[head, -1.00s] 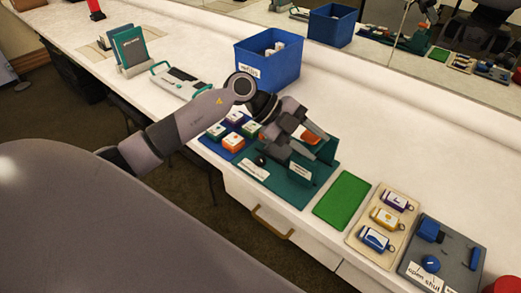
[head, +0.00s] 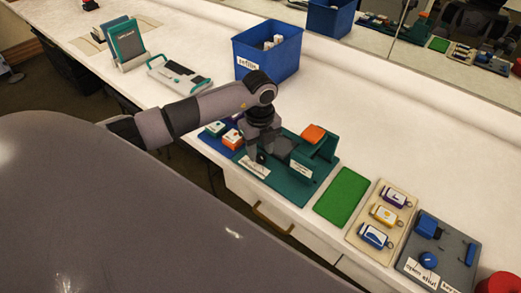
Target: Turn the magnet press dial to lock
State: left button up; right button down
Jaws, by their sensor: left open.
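The teal press (head: 293,186) stands near the front edge of the counter, with an orange block (head: 313,133) on top and white labels on its base and front; I cannot read them. My left gripper (head: 255,157) points down over the left part of its base, open. The small black dial there is hidden by the gripper, and I cannot tell whether the fingers touch it or how it is turned. My right gripper is not in view.
A green mat (head: 341,195), a tan tray (head: 358,239) with tagged items and a grey board (head: 452,265) with a blue knob lie to the right. A blue bin (head: 263,77) stands behind. A blue tray (head: 209,145) with boxes is left. A mirror lines the back.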

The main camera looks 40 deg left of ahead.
pick_arm(q)
jog(key=shift+f, duration=0.85)
jog(key=c, duration=0.8)
jog(key=shift+o, duration=0.2)
jog(key=m+b, duration=0.2)
jog(key=m, duration=0.3)
jog(key=shift+w+m, duration=0.1)
jog(key=shift+m, duration=0.2)
jog(key=m+b, duration=0.2)
jog(key=m, duration=0.4)
jog(key=shift+b, duration=0.3)
jog(key=shift+r, duration=0.1)
